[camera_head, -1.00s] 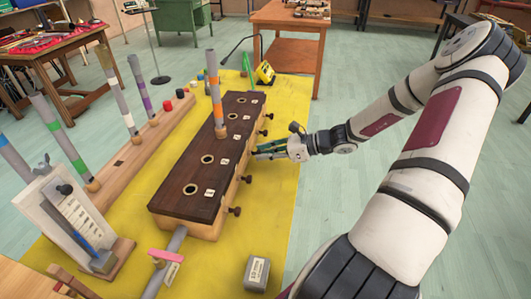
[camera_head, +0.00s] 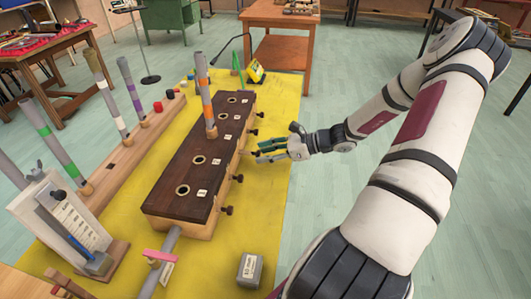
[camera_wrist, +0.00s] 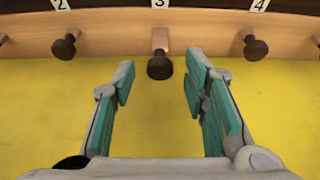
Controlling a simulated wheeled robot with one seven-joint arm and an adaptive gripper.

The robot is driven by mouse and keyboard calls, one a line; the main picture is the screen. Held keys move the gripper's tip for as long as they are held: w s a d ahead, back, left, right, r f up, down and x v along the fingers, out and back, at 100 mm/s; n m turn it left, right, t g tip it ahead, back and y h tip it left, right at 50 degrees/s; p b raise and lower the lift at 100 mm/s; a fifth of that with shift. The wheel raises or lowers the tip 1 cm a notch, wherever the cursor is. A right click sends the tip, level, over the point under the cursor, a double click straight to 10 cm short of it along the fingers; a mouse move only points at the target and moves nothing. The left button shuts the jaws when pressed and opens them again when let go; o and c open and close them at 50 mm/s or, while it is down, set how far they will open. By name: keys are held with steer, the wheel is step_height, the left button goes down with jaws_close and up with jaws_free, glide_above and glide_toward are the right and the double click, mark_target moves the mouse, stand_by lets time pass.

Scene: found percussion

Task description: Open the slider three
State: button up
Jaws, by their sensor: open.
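The slider box (camera_head: 170,193) is a long dark-topped wooden box with dark round knobs along its right side. In the wrist view, the knob of slider three (camera_wrist: 160,67) sticks out of the pale wood front, below the label 3 (camera_wrist: 160,4). Its stem tilts into view at the picture's middle. My gripper (camera_wrist: 160,86) is open, with green-padded fingers on either side of this knob, which shows at about the level of the fingertips. I see no finger touching it. In the head view, my gripper (camera_head: 264,153) is beside the box's right side and hides this knob.
Neighbouring knobs two (camera_wrist: 65,46) and four (camera_wrist: 255,47) sit outside my fingers. An upright grey tube with orange bands (camera_head: 205,95) stands on the box. A grey block (camera_head: 250,270) lies on the yellow mat (camera_head: 205,262). The mat right of the box is mostly clear.

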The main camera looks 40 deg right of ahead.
steer(key=v, duration=1.2)
steer(key=s+a+r+n+g+h+p, duration=0.1)
steer(key=a+r+n+g+h+p, duration=0.1)
steer(key=a+r+n+g, duration=0.5)
steer(key=s+a+r+n+g+h+p, duration=0.1)
steer(key=s+a+r+n+g+p, duration=0.15)
steer(key=a+r+n, duration=0.9)
steer(key=s+a+r+n+t+h+p, duration=0.2)
steer(key=s+a+r+n+h, duration=0.3)
steer(key=s+a+r+n, duration=0.5)
steer(key=shift+s+a+r+t+p, duration=0.35)
steer(key=shift+s+a+t, duration=0.1)
steer(key=shift+s+a, duration=1.05)
steer(key=shift+s+d, duration=0.15)
steer(key=shift+d, duration=0.05)
